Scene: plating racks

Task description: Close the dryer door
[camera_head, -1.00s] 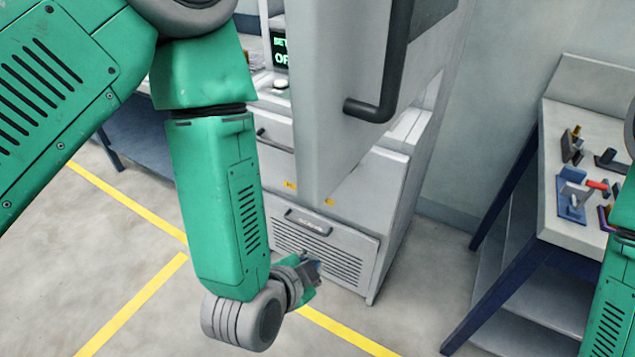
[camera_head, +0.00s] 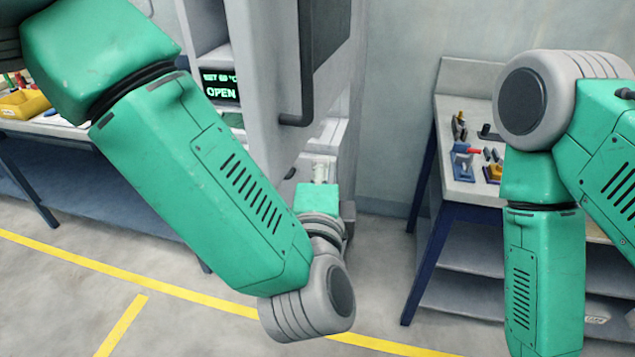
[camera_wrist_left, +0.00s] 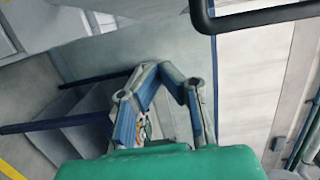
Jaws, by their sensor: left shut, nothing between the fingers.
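The dryer door (camera_head: 268,80) stands swung out from the dryer, a grey panel with a long dark bar handle (camera_head: 308,95). The dryer's display (camera_head: 221,87) reads OPEN. My left gripper (camera_head: 320,172) is just below the door's lower edge and handle, partly hidden behind my wrist. In the left wrist view its fingers (camera_wrist_left: 163,76) are shut with nothing held, and the dark handle (camera_wrist_left: 255,18) crosses the top right, apart from the fingers. My right arm shows at the right, but its gripper is out of frame.
A bench (camera_head: 470,185) with tools and small fixtures stands at the right by the wall. Another bench with a yellow bin (camera_head: 25,103) is at the far left. Yellow lines (camera_head: 120,270) mark the open floor.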

